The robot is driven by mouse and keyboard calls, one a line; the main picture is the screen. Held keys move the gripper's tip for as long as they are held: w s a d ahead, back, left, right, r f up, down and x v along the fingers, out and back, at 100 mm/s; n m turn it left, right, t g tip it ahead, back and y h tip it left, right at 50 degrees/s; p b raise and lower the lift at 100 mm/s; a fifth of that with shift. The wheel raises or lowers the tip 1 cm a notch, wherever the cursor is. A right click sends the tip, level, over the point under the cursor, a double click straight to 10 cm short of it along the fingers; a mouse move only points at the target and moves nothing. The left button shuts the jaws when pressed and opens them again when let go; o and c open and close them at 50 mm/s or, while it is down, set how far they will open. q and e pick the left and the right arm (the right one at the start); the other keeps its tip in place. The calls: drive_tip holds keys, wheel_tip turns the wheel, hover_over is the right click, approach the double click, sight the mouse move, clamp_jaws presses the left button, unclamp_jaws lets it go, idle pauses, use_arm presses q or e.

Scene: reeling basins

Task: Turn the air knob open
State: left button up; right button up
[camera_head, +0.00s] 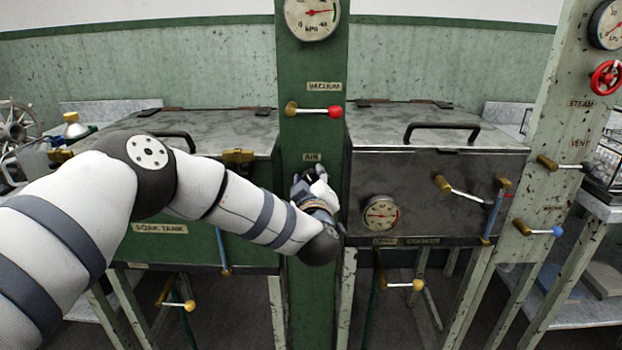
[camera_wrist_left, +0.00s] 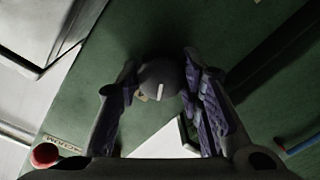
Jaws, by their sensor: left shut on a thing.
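The air knob (camera_wrist_left: 158,74) is a round dark knob with a short white mark, on the green post. In the left wrist view it sits between the two fingers of my left gripper (camera_wrist_left: 158,85), which is shut on it. In the head view my left gripper (camera_head: 314,182) reaches the green post (camera_head: 312,125) just below the AIR label (camera_head: 312,157). There the gripper and wrist hide the knob. My right gripper is in neither view.
Above on the post are a pressure gauge (camera_head: 312,16) and a red-tipped vacuum lever (camera_head: 315,111). Lidded tanks flank the post, the soak tank (camera_head: 190,243) left and a dark one (camera_head: 440,180) right. A red steam wheel (camera_head: 606,77) is at far right.

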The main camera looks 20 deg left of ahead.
use_arm(q)
drive_tip(key=n, duration=0.9)
drive_tip(key=shift+f+h, duration=0.15)
drive_tip(key=shift+h, duration=0.25)
drive_tip(key=shift+n, duration=1.1)
drive_tip(key=o, duration=1.2)
drive_tip(key=shift+c, duration=0.2)
drive_tip(key=v, duration=1.2)
drive_tip(key=shift+a, duration=0.1)
